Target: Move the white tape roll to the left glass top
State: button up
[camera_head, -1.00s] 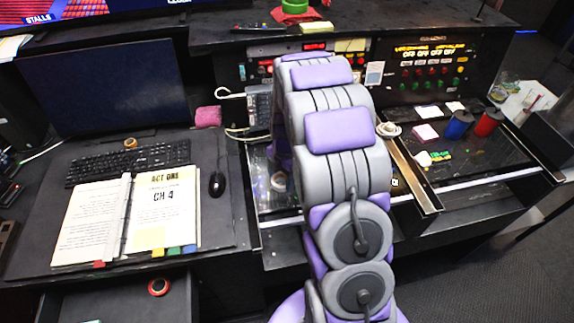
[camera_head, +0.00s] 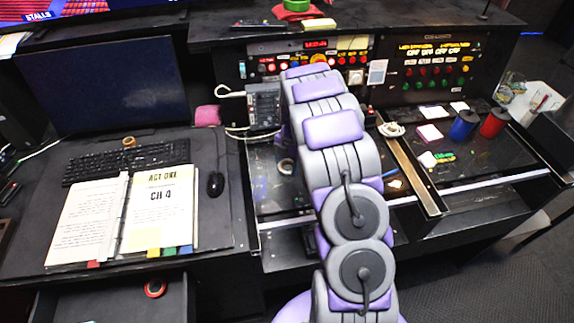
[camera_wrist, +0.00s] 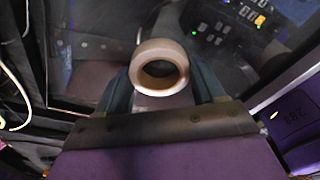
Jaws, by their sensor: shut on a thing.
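The white tape roll (camera_wrist: 160,68) is held between the two fingers of my gripper (camera_wrist: 162,85) in the wrist view, its round opening facing the camera. The gripper is shut on it. In the head view, a pale ring (camera_head: 286,166), seemingly this roll, shows at the left edge of my arm, over the left glass top (camera_head: 268,202). I cannot tell whether it touches the glass. My arm hides the gripper and part of this glass top in the head view.
A raised metal divider (camera_head: 412,172) separates the right glass top (camera_head: 485,165), which holds blue and red rolls and small items. A switch panel (camera_head: 325,55) stands behind. A black mouse (camera_head: 215,184) and open binder (camera_head: 160,210) lie at left.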

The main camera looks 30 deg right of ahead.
jog(key=shift+d+f, duration=0.1)
jog(key=shift+d, duration=0.25)
jog(key=o, duration=0.6)
jog(key=shift+a, duration=0.15)
jog(key=o, duration=0.4)
jog(key=shift+a, duration=0.45)
jog(key=shift+d, duration=0.3)
jog(key=shift+d+r, duration=0.15)
jog(key=shift+r, duration=0.15)
notch_tip(320, 180, up, 10)
jog(key=p, duration=0.2)
jog(key=s+a+r+m, duration=0.6)
jog(key=s+r, duration=0.2)
jog(key=r, duration=0.1)
jog(key=s+a+r+m, duration=0.1)
jog(key=s+a+m, duration=0.2)
jog(key=s, duration=0.7)
jog(key=s+a+r+m+g+h, duration=0.1)
jog(key=s+a+r+m, duration=0.1)
jog(key=s+a+m, duration=0.2)
jog(key=s+a+r+m, duration=0.1)
jog(key=s+a+m, duration=0.3)
jog(key=s, duration=1.3)
jog(key=shift+s+r+m, duration=0.15)
jog(key=shift+m, duration=1)
jog(key=shift+s+r+m, duration=0.1)
jog(key=shift+r+m, duration=0.05)
jog(key=shift+m, duration=1)
